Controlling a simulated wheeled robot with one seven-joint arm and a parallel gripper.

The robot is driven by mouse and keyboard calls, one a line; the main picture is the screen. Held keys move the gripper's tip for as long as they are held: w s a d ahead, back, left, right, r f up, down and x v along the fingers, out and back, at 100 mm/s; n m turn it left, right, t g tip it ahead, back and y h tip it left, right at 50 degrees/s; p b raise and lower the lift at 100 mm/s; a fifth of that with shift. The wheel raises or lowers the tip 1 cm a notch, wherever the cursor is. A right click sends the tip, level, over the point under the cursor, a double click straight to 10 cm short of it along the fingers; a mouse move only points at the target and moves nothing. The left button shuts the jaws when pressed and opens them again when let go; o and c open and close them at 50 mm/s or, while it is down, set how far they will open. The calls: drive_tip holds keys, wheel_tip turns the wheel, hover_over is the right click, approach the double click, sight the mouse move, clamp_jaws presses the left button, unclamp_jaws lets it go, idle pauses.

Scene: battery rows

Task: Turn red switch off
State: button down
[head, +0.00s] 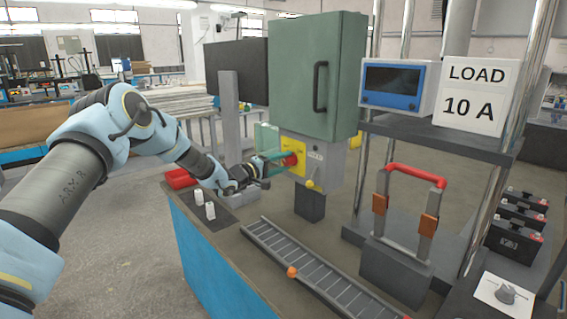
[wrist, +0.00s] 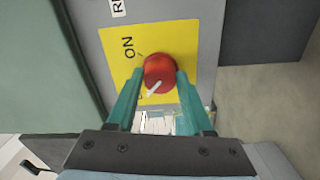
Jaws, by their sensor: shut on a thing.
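The red switch (head: 291,160) is a round red knob on a yellow plate (head: 299,147), on the front of a grey box below the green cabinet. In the wrist view the red knob (wrist: 158,68) has a white pointer aimed to the lower left, and "ON" is printed to its upper left. Another label by the pointer is mostly hidden. My gripper (head: 285,160) reaches it from the left. In the wrist view its two green fingers (wrist: 160,80) are on either side of the knob, shut on it.
The green cabinet (head: 312,75) stands above the switch. A slotted rail with an orange ball (head: 292,272) and a red-handled switch (head: 413,175) are nearer right. White cylinders (head: 210,210) stand on the blue bench.

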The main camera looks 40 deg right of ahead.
drive_tip(key=shift+c, duration=1.5)
unclamp_jaws()
drive_tip(key=a+b, duration=0.2)
drive_tip(key=a, duration=0.9)
drive_tip(key=shift+w+b, duration=0.3)
drive_tip(key=shift+b, duration=0.1)
drive_tip(key=shift+d, duration=0.1)
